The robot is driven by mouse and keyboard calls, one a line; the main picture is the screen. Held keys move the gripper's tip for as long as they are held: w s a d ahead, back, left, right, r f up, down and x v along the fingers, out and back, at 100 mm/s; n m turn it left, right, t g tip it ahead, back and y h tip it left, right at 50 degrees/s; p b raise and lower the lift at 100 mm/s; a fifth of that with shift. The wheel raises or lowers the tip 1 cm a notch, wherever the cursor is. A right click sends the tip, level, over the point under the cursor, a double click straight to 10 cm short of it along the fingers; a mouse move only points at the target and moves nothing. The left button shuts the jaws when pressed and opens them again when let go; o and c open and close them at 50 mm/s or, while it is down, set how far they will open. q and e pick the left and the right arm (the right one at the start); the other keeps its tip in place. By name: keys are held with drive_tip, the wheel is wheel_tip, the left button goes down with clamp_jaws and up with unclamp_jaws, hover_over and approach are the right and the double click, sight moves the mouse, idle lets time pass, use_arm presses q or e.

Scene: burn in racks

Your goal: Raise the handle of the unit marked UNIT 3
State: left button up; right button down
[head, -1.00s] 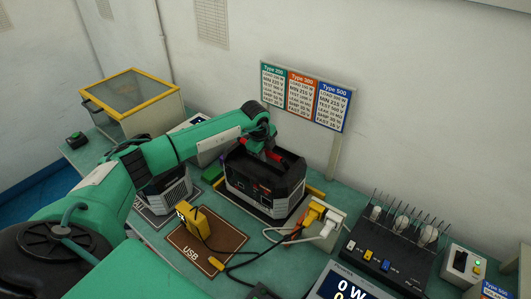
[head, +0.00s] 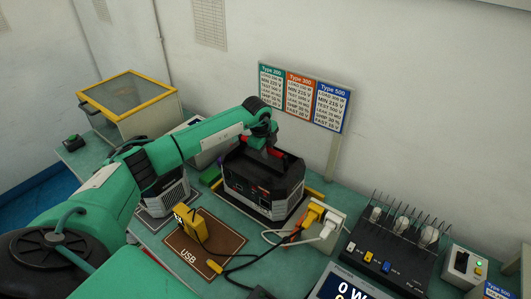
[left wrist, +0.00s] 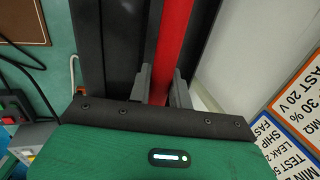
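A dark boxy unit with pale side panels (head: 266,191) stands on the bench in the middle of the head view. No unit number can be read on it. Its red handle (head: 276,152) is at the top, partly hidden by my left gripper (head: 262,148). In the left wrist view, the red handle (left wrist: 172,45) runs between the two grey fingers of my left gripper (left wrist: 161,88), which close on it from both sides. A second unit (head: 168,190) stands to the left, partly behind my left arm. My right gripper is not in view.
A yellow device (head: 190,222) sits on the brown USB mat (head: 222,238). A white socket block (head: 326,229) with yellow and white plugs and cables is close right of the unit. A black bulb panel (head: 385,255) is further right. A yellow-framed box (head: 150,113) stands back left.

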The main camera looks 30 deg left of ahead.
use_arm(q)
drive_tip(key=shift+w+b, duration=0.4)
drive_tip(key=shift+w, duration=0.15)
drive_tip(key=shift+o, duration=0.6)
drive_tip(key=o, duration=1.7)
drive_tip(key=shift+r, duration=0.15)
drive_tip(key=shift+p+v, duration=1.7)
drive_tip(key=shift+v, duration=0.7)
drive_tip(key=shift+s, duration=0.1)
